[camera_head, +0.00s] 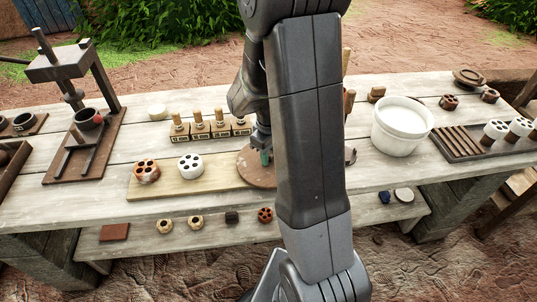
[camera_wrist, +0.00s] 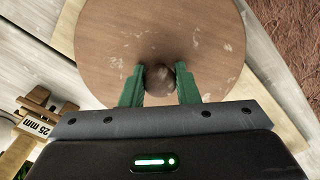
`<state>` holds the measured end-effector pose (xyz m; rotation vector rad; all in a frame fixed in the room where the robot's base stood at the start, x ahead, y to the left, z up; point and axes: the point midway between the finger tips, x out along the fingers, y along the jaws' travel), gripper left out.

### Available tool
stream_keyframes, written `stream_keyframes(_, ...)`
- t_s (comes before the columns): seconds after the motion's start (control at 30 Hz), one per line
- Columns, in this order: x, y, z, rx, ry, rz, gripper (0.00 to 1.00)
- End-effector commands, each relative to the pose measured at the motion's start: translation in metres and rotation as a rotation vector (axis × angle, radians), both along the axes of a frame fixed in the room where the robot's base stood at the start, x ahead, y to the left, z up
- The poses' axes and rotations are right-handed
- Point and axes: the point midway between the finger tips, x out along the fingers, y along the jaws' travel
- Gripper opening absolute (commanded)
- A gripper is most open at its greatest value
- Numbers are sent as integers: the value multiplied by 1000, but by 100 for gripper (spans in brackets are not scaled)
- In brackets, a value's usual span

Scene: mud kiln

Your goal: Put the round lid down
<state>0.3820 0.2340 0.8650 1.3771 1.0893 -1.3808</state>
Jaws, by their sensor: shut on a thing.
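The round lid (camera_wrist: 150,40) is a brown wooden disc with pale scuffs and a dark knob (camera_wrist: 160,79) on it. In the wrist view my gripper (camera_wrist: 160,84) has its green fingers shut on the knob from either side. In the head view the lid (camera_head: 254,172) is partly hidden behind my arm, over the right part of a pale board (camera_head: 215,184) on the table. I cannot tell whether the lid touches the board. My gripper (camera_head: 265,157) shows only in part there.
A white bucket (camera_head: 402,126) stands right of my arm. Several stamps on labelled blocks (camera_head: 210,128) stand behind the board. A brown holed piece (camera_head: 146,171) and a white one (camera_head: 190,166) sit on its left part. A press (camera_head: 75,75) stands at left.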

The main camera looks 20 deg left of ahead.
Motion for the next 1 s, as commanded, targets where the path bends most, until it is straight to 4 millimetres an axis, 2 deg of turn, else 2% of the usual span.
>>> stream_keyframes(0.43, 0, 0, -10, 1, -1, 0, 10)
stream_keyframes(0.47, 0, 0, -9, 1, -1, 0, 32)
stream_keyframes(0.57, 0, 0, -8, 1, -1, 0, 50)
stream_keyframes(0.87, 0, 0, -7, 1, -1, 0, 50)
stream_keyframes(1.0, 1, 1, 4, 4, -4, 0, 50)
